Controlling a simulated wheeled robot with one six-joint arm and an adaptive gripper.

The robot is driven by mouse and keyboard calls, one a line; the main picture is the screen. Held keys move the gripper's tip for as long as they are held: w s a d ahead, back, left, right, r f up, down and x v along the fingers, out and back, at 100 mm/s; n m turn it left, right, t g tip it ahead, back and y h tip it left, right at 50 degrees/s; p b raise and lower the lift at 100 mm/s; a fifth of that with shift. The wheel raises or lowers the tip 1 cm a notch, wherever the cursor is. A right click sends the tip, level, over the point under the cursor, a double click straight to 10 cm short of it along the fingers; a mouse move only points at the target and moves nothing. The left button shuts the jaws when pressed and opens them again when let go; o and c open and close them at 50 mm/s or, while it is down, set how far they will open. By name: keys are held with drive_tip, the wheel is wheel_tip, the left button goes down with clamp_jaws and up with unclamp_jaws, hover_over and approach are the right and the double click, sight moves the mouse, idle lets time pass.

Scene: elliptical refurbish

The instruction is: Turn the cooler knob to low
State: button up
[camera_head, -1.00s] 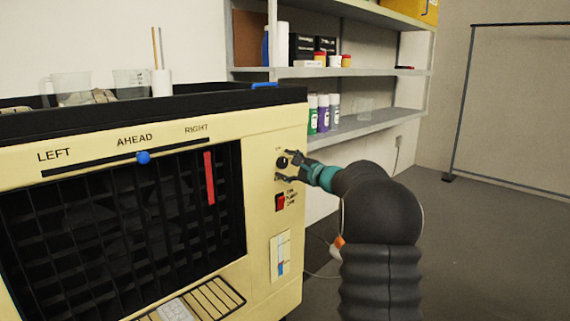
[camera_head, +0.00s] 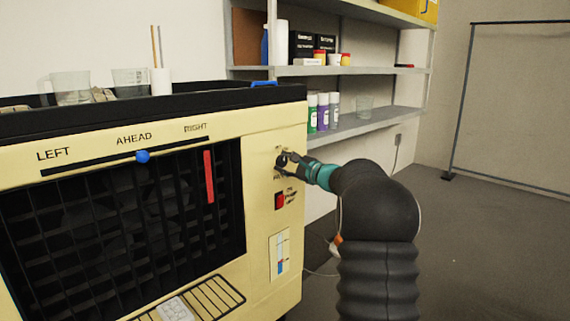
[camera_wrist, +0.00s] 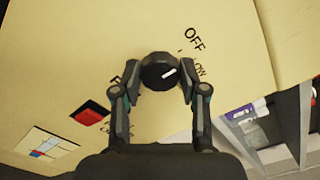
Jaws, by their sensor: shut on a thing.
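The cooler (camera_head: 262,230) is a cream box with a black grille, at the left of the head view. Its round black knob (camera_wrist: 158,72) has a white pointer line and sits between my fingers in the wrist view. The word OFF is printed near it, with a partly covered label beside it. The pointer aims to the upper right in that view, toward the side with OFF and the partly covered label. My gripper (camera_wrist: 160,82) is shut on the knob, one finger on each side. In the head view my gripper (camera_head: 284,163) hides most of the knob.
A red switch (camera_head: 280,201) sits just below the knob, with a level gauge (camera_head: 279,254) lower down. A blue slider (camera_head: 143,157) is above the grille. Shelves (camera_head: 375,122) with bottles stand behind the cooler. Open floor (camera_head: 480,240) lies at right.

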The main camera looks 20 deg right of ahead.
drive_tip(key=m+p, duration=0.1)
drive_tip(key=m, duration=0.3)
drive_tip(key=shift+r, duration=0.1)
drive_tip(key=shift+m+p, duration=0.5)
drive_tip(key=shift+m, duration=1.5)
drive_tip(key=o, duration=1.1)
drive_tip(key=shift+a, duration=0.1)
drive_tip(key=shift+o, duration=0.2)
drive_tip(key=v, duration=1.2)
